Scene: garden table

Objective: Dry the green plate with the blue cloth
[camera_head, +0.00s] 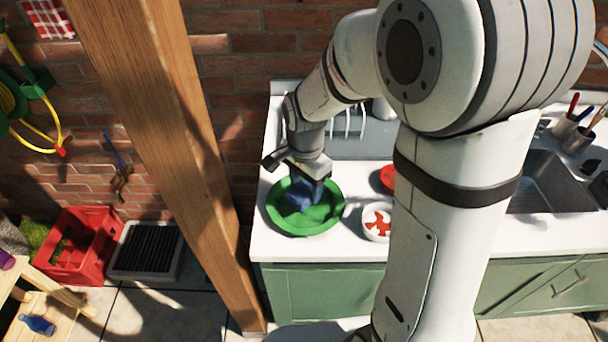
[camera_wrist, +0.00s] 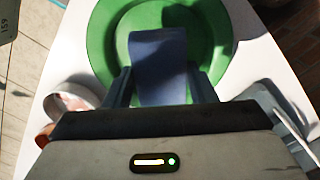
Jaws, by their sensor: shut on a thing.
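The green plate (camera_head: 321,214) lies on the left part of the white counter in the head view. It also fills the upper middle of the wrist view (camera_wrist: 101,42). The blue cloth (camera_head: 297,203) is at the plate's middle, below my gripper (camera_head: 305,180). In the wrist view the blue cloth (camera_wrist: 158,60) stretches forward from between my two fingers (camera_wrist: 160,88), over the plate. My gripper is shut on the cloth. The cloth seems to touch the plate, but its lower edge is partly hidden by its own shadow.
A white bowl with a red pattern (camera_head: 377,222) and a red dish (camera_head: 388,178) stand right of the plate. A dish rack (camera_head: 348,124) is behind. A sink (camera_head: 553,180) and tool cups (camera_head: 578,140) are at right. A wooden post (camera_head: 165,130) stands left of the counter.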

